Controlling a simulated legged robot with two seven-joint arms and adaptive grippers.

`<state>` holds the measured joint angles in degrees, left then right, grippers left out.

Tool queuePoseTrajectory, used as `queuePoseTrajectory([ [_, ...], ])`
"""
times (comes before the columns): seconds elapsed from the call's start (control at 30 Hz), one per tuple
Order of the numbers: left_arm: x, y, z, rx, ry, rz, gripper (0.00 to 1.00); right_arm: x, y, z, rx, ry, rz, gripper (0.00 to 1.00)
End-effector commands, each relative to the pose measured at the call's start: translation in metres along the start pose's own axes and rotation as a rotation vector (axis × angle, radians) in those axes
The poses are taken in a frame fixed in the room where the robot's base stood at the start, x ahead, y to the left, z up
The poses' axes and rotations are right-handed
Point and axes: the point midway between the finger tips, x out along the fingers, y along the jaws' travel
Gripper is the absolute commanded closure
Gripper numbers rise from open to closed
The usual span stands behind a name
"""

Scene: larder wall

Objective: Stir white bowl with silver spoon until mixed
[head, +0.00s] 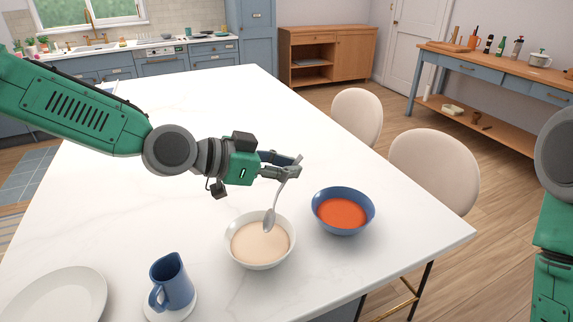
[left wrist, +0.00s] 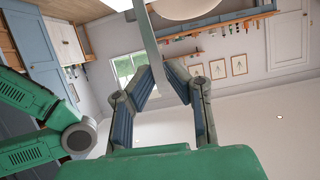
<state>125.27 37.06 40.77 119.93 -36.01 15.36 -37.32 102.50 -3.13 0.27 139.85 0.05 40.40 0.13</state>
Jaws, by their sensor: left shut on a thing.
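The white bowl (head: 260,262) stands on the white table and holds a pale beige mixture. My left gripper (head: 290,168) is shut on the handle of the silver spoon (head: 271,218), above and behind the bowl. The spoon hangs down with its bowl end at the far rim of the white bowl; I cannot tell if it touches. In the left wrist view the spoon handle (left wrist: 148,50) runs up from between the fingers (left wrist: 160,80). My right gripper is out of view; only part of my right arm shows at the right edge.
A blue bowl (head: 317,196) of orange-red contents stands right of the white bowl. A blue jug (head: 176,285) on a small white saucer and a white plate (head: 55,298) are at the front left. Two chairs (head: 432,165) line the table's right side.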

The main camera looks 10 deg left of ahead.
Motion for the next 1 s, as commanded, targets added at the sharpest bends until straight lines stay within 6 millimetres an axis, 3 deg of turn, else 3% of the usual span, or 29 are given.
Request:
queuePoseTrajectory([
  [0.6, -0.001, 0.002, 0.051, -0.001, -0.001, -0.001, 1.00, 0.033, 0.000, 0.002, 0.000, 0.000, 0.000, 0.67],
  [1.0, -0.001, 0.003, 0.061, -0.001, -0.002, 0.000, 1.00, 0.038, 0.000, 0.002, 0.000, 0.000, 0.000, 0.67],
])
